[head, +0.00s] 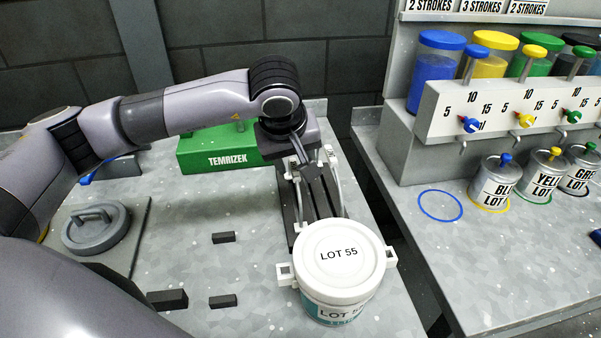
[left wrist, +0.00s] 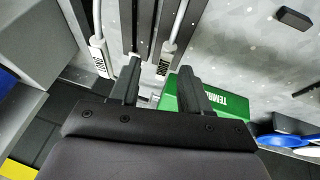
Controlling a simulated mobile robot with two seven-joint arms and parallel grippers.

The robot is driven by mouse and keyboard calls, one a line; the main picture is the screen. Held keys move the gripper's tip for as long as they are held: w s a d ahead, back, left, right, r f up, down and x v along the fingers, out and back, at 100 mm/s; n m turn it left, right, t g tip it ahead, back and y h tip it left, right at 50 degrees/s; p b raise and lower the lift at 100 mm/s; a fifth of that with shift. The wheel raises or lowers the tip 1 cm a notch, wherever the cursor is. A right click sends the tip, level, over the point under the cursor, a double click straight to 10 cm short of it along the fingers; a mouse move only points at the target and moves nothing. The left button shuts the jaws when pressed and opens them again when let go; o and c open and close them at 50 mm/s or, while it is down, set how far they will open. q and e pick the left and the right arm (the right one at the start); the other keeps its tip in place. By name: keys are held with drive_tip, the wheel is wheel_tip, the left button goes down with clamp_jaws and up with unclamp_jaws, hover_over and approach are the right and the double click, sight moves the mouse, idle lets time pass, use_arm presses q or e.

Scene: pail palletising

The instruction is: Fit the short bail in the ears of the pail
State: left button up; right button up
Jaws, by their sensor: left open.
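The pail (head: 325,309) stands upright with a white lid (head: 338,250) marked LOT 55. Square white ears show at its left (head: 285,272) and right (head: 391,257); no bail is seen in them. White bail parts (head: 335,180) stand at a dark slotted rack (head: 311,205) behind the pail. In the left wrist view two white bail arms (left wrist: 97,42) (left wrist: 176,25) end in labelled blocks. I cannot tell which bail is the short one.
A green TEMRIZEK box (head: 218,148) stands behind and left of the rack. Several small dark blocks (head: 223,238) and a grey round handled weight (head: 95,228) lie left. A dispenser bench (head: 480,250) with small lot cans stands right, across a gap.

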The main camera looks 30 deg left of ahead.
sight(294, 171)
use_arm(q)
drive_tip(key=x, duration=0.6)
drive_tip(key=shift+s+f+p, duration=0.1)
drive_tip(key=shift+s+p, duration=0.25)
drive_tip(key=shift+s, duration=0.05)
clamp_jaws()
